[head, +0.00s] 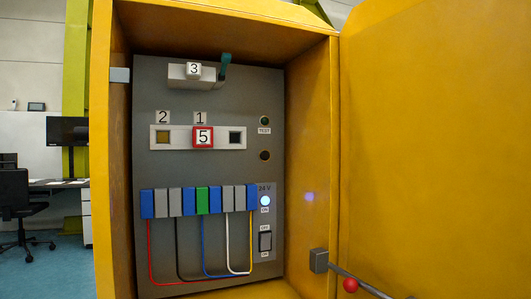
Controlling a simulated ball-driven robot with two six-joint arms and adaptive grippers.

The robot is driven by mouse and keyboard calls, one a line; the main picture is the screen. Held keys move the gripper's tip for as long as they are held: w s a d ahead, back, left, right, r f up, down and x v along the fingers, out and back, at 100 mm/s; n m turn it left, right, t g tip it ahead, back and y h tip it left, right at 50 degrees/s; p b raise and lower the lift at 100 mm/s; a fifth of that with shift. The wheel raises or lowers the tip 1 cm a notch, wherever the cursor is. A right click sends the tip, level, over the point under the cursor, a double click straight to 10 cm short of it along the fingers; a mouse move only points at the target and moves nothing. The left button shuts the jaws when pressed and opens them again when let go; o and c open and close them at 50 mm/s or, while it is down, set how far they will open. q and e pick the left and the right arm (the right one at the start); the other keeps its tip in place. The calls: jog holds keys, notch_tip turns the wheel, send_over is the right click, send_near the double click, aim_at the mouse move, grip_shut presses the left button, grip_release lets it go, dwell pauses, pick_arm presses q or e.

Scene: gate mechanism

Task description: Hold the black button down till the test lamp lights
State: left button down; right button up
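The black button (236,138) is a dark square at the right end of a white strip (220,145) on the grey panel inside the yellow cabinet. Nothing covers it in the head view. The test lamp (265,120), a round dark green lamp with a TEST label under it, is up and to the right of the button and looks unlit. The strip also bears a yellowish square (162,137) under label 2 and a red-framed square marked 5 (203,137) under label 1. Neither of my grippers shows.
A white block marked 3 with a teal-handled lever (225,62) sits above. Terminals with coloured wires (202,201), a lit 24 V lamp (265,201) and a rocker switch (265,241) sit below. A red ball (350,285) on a rod is at the lower right, near the open yellow door (435,140).

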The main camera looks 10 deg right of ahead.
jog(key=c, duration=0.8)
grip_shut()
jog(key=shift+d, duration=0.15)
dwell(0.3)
